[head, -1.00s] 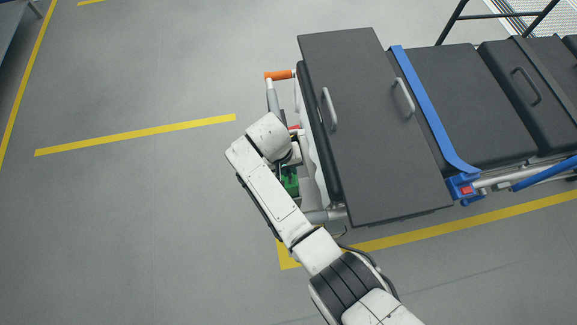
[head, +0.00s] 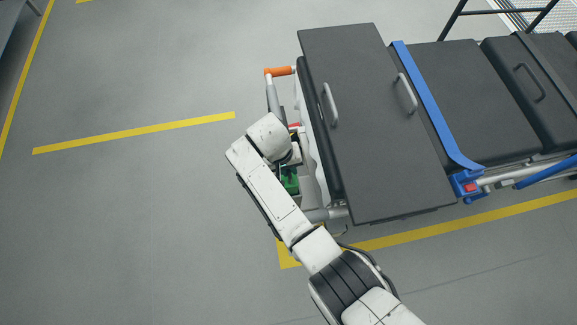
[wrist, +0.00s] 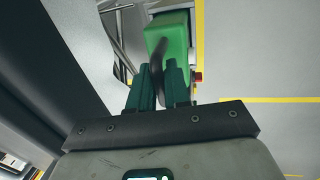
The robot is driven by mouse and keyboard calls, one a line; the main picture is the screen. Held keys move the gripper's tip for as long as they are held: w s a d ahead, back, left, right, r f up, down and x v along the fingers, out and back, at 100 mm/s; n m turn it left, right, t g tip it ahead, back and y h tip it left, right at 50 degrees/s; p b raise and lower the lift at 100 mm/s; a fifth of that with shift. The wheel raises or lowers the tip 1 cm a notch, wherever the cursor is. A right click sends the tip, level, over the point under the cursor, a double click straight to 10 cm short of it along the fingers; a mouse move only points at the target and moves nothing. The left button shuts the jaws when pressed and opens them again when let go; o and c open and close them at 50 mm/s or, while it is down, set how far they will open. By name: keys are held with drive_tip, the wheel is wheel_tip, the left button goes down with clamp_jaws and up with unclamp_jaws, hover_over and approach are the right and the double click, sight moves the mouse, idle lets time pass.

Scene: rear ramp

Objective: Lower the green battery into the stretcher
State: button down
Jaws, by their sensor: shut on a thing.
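The green battery (wrist: 169,40) is in front of my gripper (wrist: 158,72) in the wrist view. My gripper is shut on its dark handle between two green fingers. In the head view a small part of the green battery (head: 290,182) shows beside the end of the stretcher (head: 470,95), below my wrist. My gripper is mostly hidden there by my own arm. A pale frame part of the stretcher (wrist: 120,25) lies close beside the battery. I cannot tell whether the battery is seated in the stretcher or hangs above its place.
A dark board with handles (head: 370,130) lies across the stretcher's near end, close to my arm. A blue strap (head: 432,105) and an orange grip (head: 280,71) are on the stretcher. The floor at left, with yellow lines (head: 135,133), is clear.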

drive_tip(key=shift+a+b+x, duration=0.2)
drive_tip(key=shift+b+x, duration=0.65)
drive_tip(key=shift+x, duration=0.15)
drive_tip(key=shift+a+b+x, duration=0.2)
drive_tip(key=shift+b+x, duration=0.65)
drive_tip(key=shift+x, duration=0.15)
drive_tip(key=c, duration=1.4)
unclamp_jaws()
drive_tip(key=shift+f, duration=0.1)
drive_tip(key=o, duration=0.4)
drive_tip(key=shift+s, duration=0.1)
drive_tip(key=shift+f, duration=0.1)
drive_tip(key=p+v, duration=0.2)
drive_tip(key=v, duration=0.9)
